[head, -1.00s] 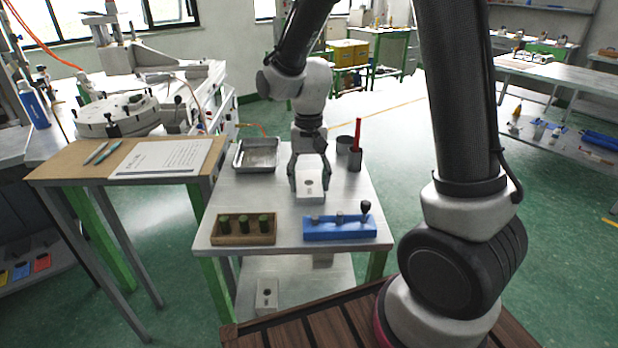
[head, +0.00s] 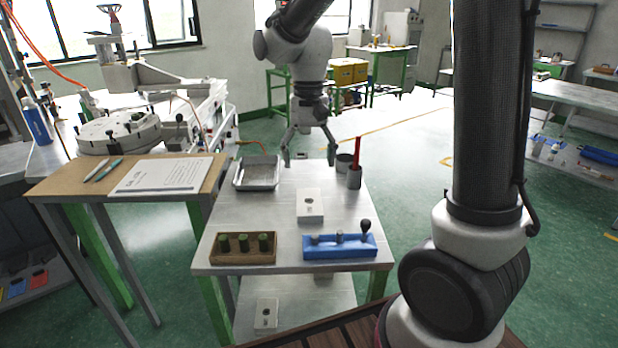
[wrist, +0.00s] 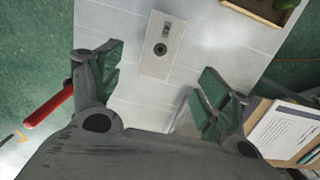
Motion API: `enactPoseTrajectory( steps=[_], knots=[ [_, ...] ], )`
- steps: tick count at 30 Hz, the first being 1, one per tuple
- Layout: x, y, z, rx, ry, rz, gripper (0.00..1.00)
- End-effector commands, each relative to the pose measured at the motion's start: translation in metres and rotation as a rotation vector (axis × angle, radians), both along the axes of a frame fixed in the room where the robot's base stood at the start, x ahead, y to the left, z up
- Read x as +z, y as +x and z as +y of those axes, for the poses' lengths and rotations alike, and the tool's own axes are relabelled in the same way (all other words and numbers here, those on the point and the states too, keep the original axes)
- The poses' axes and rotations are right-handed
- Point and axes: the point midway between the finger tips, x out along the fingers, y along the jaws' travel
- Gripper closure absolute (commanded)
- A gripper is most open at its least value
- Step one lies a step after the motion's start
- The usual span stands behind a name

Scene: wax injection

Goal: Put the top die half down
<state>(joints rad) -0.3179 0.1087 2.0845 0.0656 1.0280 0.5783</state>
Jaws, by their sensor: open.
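The top die half (head: 310,204) is a pale block with a dark round hole, lying flat on the metal table between the tray and the blue holder. In the wrist view it also shows (wrist: 163,46), ahead of the fingertips and apart from them. My gripper (head: 309,160) is open and empty, above the table behind the block. In the wrist view its two fingers (wrist: 160,78) are spread wide with bare tabletop between them. A similar pale block (head: 266,314) sits on the lower shelf.
A metal tray (head: 257,186) stands at the table's back left. A wooden rack (head: 218,256) and a blue holder (head: 340,253) line the front edge.

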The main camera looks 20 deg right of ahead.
Motion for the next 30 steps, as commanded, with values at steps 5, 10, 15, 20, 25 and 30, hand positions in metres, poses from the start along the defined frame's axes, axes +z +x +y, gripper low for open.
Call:
enactPoseTrajectory(
  steps=[5, 10, 15, 20, 25, 30],
  knots=[
    [0.015, 0.002, 0.000, 0.000, 0.000, 0.000, 0.23],
    [0.023, -0.004, -0.007, 0.006, 0.005, -0.016, 0.23],
    [0.056, -0.042, -0.047, 0.062, 0.024, -0.123, 0.23],
    [0.081, -0.103, -0.095, 0.150, 0.014, -0.271, 0.23],
    [0.085, -0.159, -0.125, 0.232, -0.028, -0.397, 0.23],
    [0.081, -0.187, -0.137, 0.279, -0.062, -0.458, 0.23]
  ],
)
